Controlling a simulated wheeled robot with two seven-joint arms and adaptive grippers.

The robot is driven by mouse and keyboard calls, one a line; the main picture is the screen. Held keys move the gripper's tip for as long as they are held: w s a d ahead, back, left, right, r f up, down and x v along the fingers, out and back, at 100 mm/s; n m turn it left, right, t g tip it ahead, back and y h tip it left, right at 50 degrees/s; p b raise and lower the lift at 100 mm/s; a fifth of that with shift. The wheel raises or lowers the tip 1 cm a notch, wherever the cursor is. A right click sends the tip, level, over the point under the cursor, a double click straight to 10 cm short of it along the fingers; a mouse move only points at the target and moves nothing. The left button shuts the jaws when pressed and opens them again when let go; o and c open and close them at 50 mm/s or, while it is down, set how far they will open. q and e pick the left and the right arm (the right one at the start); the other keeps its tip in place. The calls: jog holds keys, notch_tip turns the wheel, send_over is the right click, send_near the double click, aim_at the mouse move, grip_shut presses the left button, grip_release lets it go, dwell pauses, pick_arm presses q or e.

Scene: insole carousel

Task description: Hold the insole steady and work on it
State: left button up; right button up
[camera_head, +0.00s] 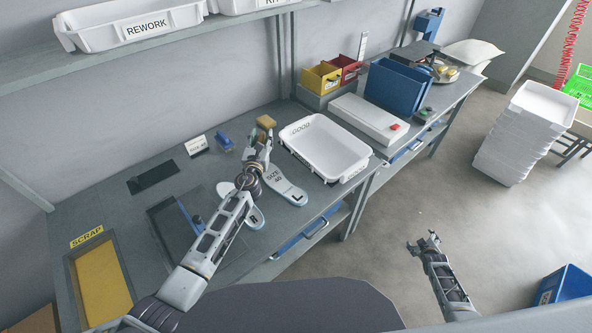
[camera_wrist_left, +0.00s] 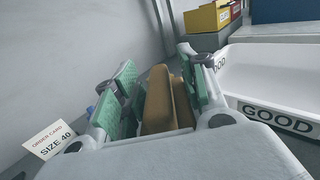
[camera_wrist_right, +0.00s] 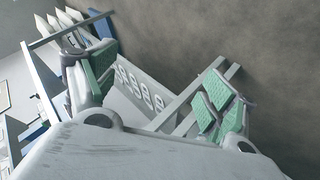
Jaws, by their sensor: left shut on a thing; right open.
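The left-foot insole (camera_head: 287,187), pale grey-blue and marked SIZE 40 and L, lies on the grey bench. The right-foot insole (camera_head: 255,217), marked R, lies beside it, partly hidden by my left arm. My left gripper (camera_head: 262,136) is over the bench beyond the insoles, shut on a tan block (camera_head: 266,121). The block (camera_wrist_left: 158,100) shows between the green finger pads in the left wrist view. My right gripper (camera_head: 424,243) is open and empty, out over the floor away from the bench; its spread pads (camera_wrist_right: 155,88) show in the right wrist view.
A white GOOD tray (camera_head: 318,170) stands right of the insoles. A SIZE 40 order card (camera_head: 197,146) and a blue object (camera_head: 225,143) stand at the back. A yellow SCRAP bin (camera_head: 102,284) is at front left. A white REWORK bin (camera_head: 130,28) sits on the shelf.

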jog(key=w+d+r+t+h, duration=0.1)
jog(key=w+d+r, duration=0.4)
jog(key=r, duration=0.4)
jog(key=w+d+r+n+t+h, duration=0.15)
jog(key=w+d+r, duration=0.25)
jog(key=w+r, duration=0.5)
jog(key=w+d+r+t, duration=0.1)
jog(key=w+d+r, duration=0.35)
jog(key=r, duration=0.55)
jog(key=w+a+r+y, duration=0.2)
jog(key=w+a+r, duration=1.1)
jog(key=w+a, duration=0.15)
jog(key=a+n+g+y, duration=0.1)
jog(key=a+g+y, duration=0.35)
jog(key=a, duration=2.25)
jog(key=s+a+f+g, duration=0.1)
jog(key=s+a+g, duration=0.2)
jog(key=s+a, duration=0.7)
jog(key=s+a+f+n+g, duration=0.1)
jog(key=s+a+g, duration=0.3)
jog(key=s+a, duration=0.7)
jog(key=a, duration=0.5)
jog(key=shift+f+y, duration=0.3)
